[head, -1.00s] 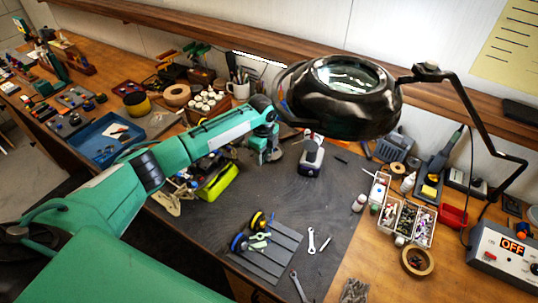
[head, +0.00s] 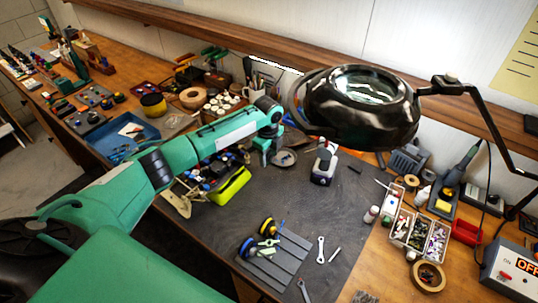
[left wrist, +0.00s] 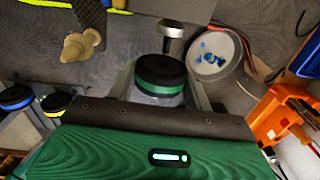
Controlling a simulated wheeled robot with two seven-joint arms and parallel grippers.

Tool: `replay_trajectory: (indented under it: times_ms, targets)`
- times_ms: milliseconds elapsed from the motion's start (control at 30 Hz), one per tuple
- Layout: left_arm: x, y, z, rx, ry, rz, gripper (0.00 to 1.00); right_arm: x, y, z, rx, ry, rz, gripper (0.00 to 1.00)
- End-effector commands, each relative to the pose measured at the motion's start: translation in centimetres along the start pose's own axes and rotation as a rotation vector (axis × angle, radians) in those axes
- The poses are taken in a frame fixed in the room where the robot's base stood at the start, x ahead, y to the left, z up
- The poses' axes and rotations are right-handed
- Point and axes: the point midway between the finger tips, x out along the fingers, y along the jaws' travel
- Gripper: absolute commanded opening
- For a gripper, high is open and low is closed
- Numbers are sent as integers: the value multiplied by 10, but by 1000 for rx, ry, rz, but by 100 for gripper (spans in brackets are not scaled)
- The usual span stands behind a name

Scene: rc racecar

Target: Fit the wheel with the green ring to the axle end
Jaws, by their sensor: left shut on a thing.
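The wheel with the green ring (left wrist: 160,80) is black and sits between the fingers of my left gripper (left wrist: 162,90) in the left wrist view. The gripper is shut on it. Just beyond the wheel is a silver metal stub (left wrist: 172,30), which looks like the axle end; a gap shows between them. In the head view my left gripper (head: 267,150) is above the dark mat, just right of the car with the yellow-green body edge (head: 230,186). The wheel cannot be made out there. My right gripper is not in view.
A round dish (left wrist: 215,53) with blue bits lies close to the gripper's right. Wheels with blue (head: 247,247) and yellow (head: 267,227) rings stand on a grey slatted pad. A black ring lamp (head: 355,105) hangs at the right. Dark mat (head: 300,205) is open in front.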

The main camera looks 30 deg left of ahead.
Motion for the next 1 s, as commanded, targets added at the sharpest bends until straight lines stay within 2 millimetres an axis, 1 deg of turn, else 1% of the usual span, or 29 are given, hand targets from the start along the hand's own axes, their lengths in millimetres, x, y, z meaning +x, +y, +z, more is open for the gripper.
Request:
replay_trajectory:
  times_ms: [400, 1000]
  targets:
    - [-1, 0, 0, 1, 0, 0, 29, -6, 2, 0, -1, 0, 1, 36]
    - [-1, 0, 0, 0, 0, 0, 29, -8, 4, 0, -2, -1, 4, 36]
